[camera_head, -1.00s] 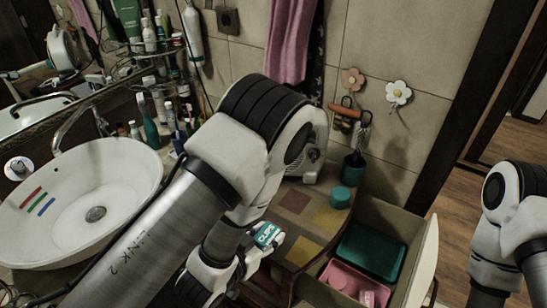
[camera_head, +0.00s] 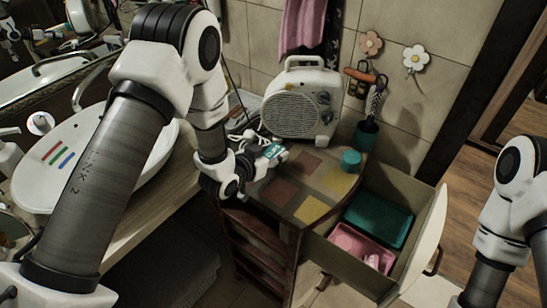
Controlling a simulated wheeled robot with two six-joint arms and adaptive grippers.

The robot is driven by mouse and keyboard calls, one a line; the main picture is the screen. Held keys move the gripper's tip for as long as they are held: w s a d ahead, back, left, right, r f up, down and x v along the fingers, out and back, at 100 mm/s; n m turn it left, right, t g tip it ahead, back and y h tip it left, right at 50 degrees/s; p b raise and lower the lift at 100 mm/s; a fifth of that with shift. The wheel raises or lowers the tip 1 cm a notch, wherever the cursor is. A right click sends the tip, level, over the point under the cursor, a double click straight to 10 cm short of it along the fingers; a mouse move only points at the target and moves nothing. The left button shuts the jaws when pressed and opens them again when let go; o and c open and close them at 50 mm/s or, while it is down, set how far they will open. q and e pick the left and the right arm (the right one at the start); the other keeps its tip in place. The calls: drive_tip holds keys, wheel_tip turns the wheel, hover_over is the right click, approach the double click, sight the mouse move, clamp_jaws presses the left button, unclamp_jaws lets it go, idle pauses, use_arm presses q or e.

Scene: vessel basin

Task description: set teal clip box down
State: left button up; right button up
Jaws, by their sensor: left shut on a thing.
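The teal clip box (camera_head: 274,152) is a small teal box with white lettering, in the middle of the head view. My left gripper (camera_head: 264,160) is shut on it and holds it over the back left part of the patterned cabinet top (camera_head: 316,206), in front of the white heater. I cannot tell whether the box touches the top. My right arm shows at the right edge, but its gripper is out of the picture.
A white heater (camera_head: 300,103) stands behind the box. A round teal jar (camera_head: 351,161) and a dark green cup (camera_head: 366,134) stand to the right. The open drawer (camera_head: 398,185) holds a teal tray (camera_head: 379,220) and a pink tray (camera_head: 347,240). The front cabinet top is clear.

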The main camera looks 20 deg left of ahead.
use_arm(q)
wheel_tip(320, 180, down, 3)
drive_tip(key=shift+f+p, duration=0.1)
drive_tip(key=shift+p, duration=0.35)
drive_tip(key=shift+s, duration=0.15)
drive_tip(key=shift+f+b, duration=0.2)
drive_tip(key=shift+b, duration=0.15)
drive_tip(key=o, duration=1.1)
drive_tip(key=shift+r, duration=0.15)
